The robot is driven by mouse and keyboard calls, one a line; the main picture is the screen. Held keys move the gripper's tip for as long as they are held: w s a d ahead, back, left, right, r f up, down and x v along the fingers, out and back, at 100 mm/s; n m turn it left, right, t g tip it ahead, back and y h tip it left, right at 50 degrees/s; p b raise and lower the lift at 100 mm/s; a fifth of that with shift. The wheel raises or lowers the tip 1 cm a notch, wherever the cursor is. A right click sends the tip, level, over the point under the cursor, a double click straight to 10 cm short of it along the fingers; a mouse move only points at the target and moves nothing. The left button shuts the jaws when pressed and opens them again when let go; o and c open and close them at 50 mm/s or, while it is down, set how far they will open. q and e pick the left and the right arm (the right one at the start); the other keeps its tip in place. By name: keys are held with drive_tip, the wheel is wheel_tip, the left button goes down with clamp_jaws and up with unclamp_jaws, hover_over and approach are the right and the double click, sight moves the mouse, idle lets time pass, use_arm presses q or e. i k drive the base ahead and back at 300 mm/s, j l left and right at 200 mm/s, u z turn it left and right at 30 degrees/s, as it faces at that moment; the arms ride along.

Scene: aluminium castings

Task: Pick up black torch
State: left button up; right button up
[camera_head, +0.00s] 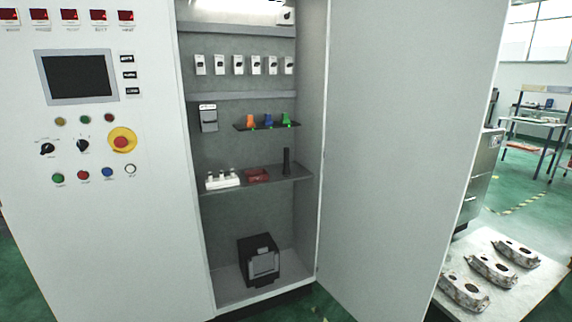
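The black torch (286,162) stands upright on the middle shelf (270,185) inside the open cabinet, toward the shelf's right end. It is a slim dark cylinder with a slightly wider top. Neither of my grippers shows in the head view.
The cabinet door (405,150) stands open on the right. A red item (257,175) and a white item (222,180) share the torch's shelf. A small shelf above holds orange, blue and green items (286,119). A black box (260,260) sits on the cabinet floor. Castings (465,291) lie on a table at right.

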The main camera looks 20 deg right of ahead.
sight(286, 170)
drive_tip(key=i+z, duration=0.15)
drive_tip(key=z, duration=0.85)
